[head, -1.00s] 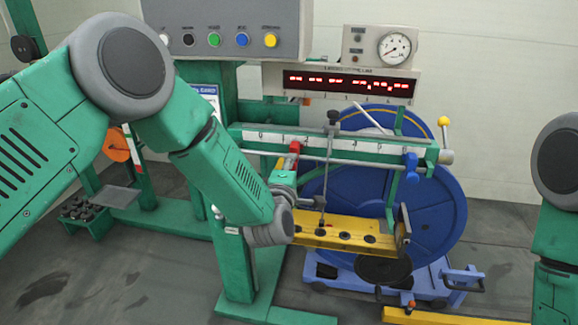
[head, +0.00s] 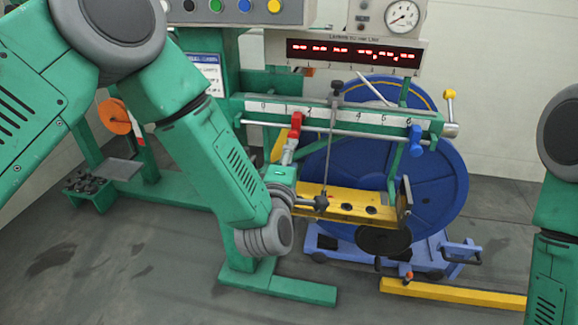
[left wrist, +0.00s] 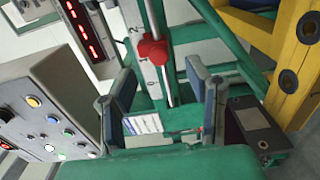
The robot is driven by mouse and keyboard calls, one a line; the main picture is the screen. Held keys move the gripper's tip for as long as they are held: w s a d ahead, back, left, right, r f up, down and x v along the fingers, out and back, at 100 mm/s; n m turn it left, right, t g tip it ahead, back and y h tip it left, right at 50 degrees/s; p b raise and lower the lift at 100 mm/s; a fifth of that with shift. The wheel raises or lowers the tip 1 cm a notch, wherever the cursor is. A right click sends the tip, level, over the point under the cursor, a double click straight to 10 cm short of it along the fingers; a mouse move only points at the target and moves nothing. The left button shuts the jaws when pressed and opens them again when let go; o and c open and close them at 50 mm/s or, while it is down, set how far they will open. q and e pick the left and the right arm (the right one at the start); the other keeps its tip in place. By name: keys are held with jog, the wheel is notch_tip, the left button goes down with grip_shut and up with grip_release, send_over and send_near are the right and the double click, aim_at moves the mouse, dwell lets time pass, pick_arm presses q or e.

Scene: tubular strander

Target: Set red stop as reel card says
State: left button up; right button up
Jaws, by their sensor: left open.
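The red stop (head: 296,124) sits on the rail below the white number scale (head: 335,115), near the marks 1 and 2. It also shows in the left wrist view (left wrist: 152,50), beyond my fingertips. My left gripper (head: 290,153) is just below the red stop in the head view. Its two fingers stand apart in the left wrist view (left wrist: 163,102), with nothing held between them. A card with a blue header (head: 206,72) is partly behind my left arm; I cannot read it or tell whether it is the reel card. My right gripper is out of view.
A blue stop (head: 416,140) sits at the rail's right end. A thin upright rod (head: 331,145) stands right of the red stop. A yellow bar (head: 350,208) lies below, before the big blue reel (head: 440,185). A button panel (head: 235,10) is above left.

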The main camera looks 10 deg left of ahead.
pick_arm(q)
jog(key=s+a+f+m+g+h, duration=0.1)
jog(key=s+a+f+m+g, duration=0.3)
jog(key=s+f, duration=0.45)
jog(key=s+a+f+m+g, duration=0.2)
jog(key=s+f+m+g, duration=0.3)
jog(key=s+f, duration=0.4)
jog(key=s+a+f+m+g, duration=0.2)
jog(key=s+a+f+m, duration=0.1)
jog(key=s, duration=0.4)
jog(key=s+a+f+m+g+y, duration=0.1)
jog(key=s+a+f+m+g, duration=0.1)
jog(key=s+a, duration=0.3)
jog(key=s+a+f+m+g, duration=0.3)
jog(key=s+a+m+g, duration=0.1)
jog(key=s, duration=0.5)
jog(key=shift+f+y, duration=0.3)
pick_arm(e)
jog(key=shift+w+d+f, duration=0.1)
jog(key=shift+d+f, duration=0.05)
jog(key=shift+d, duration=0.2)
pick_arm(q)
jog(key=shift+s, duration=0.1)
jog(key=shift+a, duration=0.15)
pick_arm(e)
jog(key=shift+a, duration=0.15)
